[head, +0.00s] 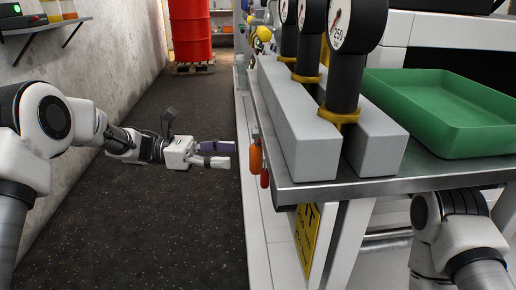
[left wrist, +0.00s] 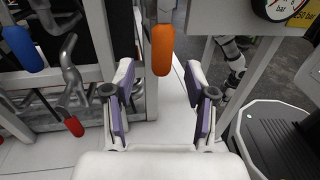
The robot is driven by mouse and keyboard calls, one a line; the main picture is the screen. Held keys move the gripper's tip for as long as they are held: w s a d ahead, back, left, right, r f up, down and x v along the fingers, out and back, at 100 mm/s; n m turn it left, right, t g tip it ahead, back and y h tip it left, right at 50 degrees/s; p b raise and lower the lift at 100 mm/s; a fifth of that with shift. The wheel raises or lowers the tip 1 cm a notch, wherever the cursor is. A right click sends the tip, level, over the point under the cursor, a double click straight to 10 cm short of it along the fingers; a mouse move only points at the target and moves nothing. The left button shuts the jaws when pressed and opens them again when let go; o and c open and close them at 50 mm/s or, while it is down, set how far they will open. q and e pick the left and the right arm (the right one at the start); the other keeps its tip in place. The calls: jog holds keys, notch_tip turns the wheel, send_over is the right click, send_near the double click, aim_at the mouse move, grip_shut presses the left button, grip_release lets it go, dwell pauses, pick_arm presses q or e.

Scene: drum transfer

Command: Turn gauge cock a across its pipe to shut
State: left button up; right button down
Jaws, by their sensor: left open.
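An orange lever handle (head: 255,158) hangs at the front edge of the bench. In the left wrist view the orange handle (left wrist: 162,48) hangs upright, with its lower end between the tips of my left gripper (left wrist: 160,76). My left gripper (head: 216,154) is open and points at it from the left in the head view, with a small gap. No contact shows. A red handle (head: 264,178) hangs close by. No label tells which handle belongs to gauge cock a. My right gripper is out of view; only my right arm shows.
Several pressure gauges (head: 352,20) stand on grey blocks on the metal bench (head: 300,192). A blue handle (left wrist: 22,48) and a red handle (left wrist: 74,126) show at left in the wrist view. The dark floor (head: 150,220) is clear.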

aim_at(256, 157)
pick_arm(q)
jog(key=d+b, duration=0.2)
jog(key=d, duration=0.5)
jog(key=shift+s, duration=0.15)
jog(key=shift+d+r, duration=0.1)
jog(key=shift+d, duration=0.15)
grip_shut()
